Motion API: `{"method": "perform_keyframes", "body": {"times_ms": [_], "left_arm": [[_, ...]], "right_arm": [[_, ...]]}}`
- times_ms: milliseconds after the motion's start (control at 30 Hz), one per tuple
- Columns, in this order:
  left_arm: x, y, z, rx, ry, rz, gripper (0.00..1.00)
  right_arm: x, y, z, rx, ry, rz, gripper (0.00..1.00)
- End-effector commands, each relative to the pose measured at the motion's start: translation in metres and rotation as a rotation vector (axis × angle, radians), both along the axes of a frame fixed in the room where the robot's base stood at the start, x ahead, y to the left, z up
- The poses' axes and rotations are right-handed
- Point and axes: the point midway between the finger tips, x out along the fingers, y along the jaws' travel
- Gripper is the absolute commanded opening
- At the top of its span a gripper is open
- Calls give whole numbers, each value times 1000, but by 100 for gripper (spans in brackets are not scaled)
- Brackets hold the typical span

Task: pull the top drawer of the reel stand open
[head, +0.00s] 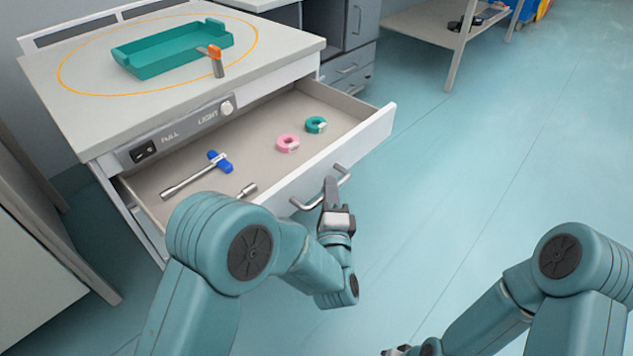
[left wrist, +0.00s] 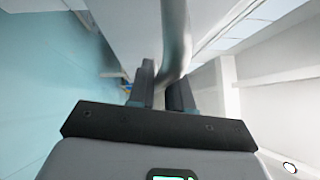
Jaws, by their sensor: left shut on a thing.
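The reel stand (head: 75,135) is a pale cabinet at the left of the head view. Its top drawer (head: 372,134) is pulled well out and its inside shows. My left gripper (head: 330,190) is shut on the drawer's grey bar handle (head: 342,176). The handle also shows between the fingers in the left wrist view (left wrist: 175,40). My right arm is at the lower right, and a small part of its gripper (head: 396,350) shows at the bottom edge, too little to tell its state.
In the drawer lie a pink ring (head: 287,143), a teal ring (head: 316,125), a blue-handled tool (head: 195,176) and a partly hidden metal tool (head: 247,190). A teal tray (head: 175,47) and an orange-topped item (head: 216,60) are on the stand. Open floor lies right.

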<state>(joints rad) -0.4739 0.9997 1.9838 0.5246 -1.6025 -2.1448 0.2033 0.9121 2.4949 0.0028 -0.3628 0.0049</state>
Motion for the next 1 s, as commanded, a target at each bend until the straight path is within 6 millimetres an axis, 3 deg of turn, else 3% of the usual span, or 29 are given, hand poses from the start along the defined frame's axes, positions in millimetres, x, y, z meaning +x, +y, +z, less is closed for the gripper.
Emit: {"method": "perform_keyframes", "body": {"times_ms": [567,600,633,667,1000], "left_arm": [[-5,-7,0,-2,-1,0,0],[-5,-7,0,-2,-1,0,26],[-5,-7,0,-2,-1,0,35],[-5,-7,0,-2,-1,0,39],[-6,-8,0,-1,0,0,39]], "right_arm": [[-1,0,0,0,1,0,43],[-1,0,0,0,1,0,43],[0,0,0,0,1,0,43],[0,0,0,0,1,0,43],[0,0,0,0,1,0,43]]}}
